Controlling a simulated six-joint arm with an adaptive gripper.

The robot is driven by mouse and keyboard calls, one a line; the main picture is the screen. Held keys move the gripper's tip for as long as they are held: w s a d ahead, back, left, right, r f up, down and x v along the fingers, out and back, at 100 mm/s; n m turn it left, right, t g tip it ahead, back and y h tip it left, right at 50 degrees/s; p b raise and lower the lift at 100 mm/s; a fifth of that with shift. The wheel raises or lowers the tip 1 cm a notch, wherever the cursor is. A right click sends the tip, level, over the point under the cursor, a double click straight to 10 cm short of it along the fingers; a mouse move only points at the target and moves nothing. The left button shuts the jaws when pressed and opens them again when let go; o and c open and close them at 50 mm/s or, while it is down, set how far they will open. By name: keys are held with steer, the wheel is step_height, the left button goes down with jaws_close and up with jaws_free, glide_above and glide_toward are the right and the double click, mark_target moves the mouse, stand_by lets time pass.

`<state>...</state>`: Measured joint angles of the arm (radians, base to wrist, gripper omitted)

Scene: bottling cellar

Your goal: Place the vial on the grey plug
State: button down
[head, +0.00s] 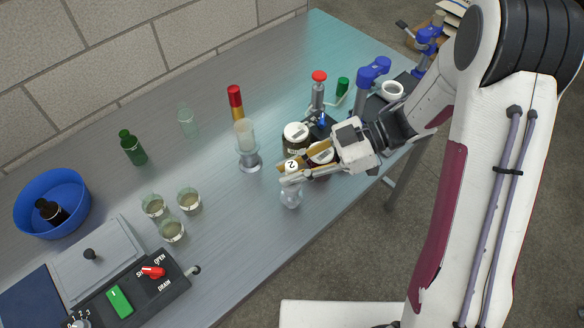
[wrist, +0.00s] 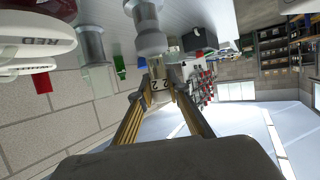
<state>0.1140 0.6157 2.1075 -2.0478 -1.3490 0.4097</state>
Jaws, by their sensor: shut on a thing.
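In the wrist view the vial (wrist: 160,85) shows between my two fingertips (wrist: 158,94). A grey, glassy plug-like piece (head: 291,196) stands on the bench just below the vial in the head view. In the wrist view a grey rounded piece (wrist: 150,42) shows close to the vial. I cannot tell whether the vial touches it. My fingers hide part of the vial.
Dark jars with white lids (head: 296,132) stand close behind my gripper. A frosted cylinder on a metal stand (head: 249,161) is to the left. Several small glasses (head: 188,201), a blue bowl (head: 22,204) and a control box (head: 125,300) are further left. Bench between is clear.

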steer(key=shift+f, duration=0.15)
steer(key=c, duration=1.9)
jaws_free()
steer(key=shift+d+r, duration=0.15)
steer(key=shift+r, duration=0.05)
steer(key=v, duration=1.1)
steer(key=shift+d, duration=0.35)
steer(key=shift+w+r, duration=0.1)
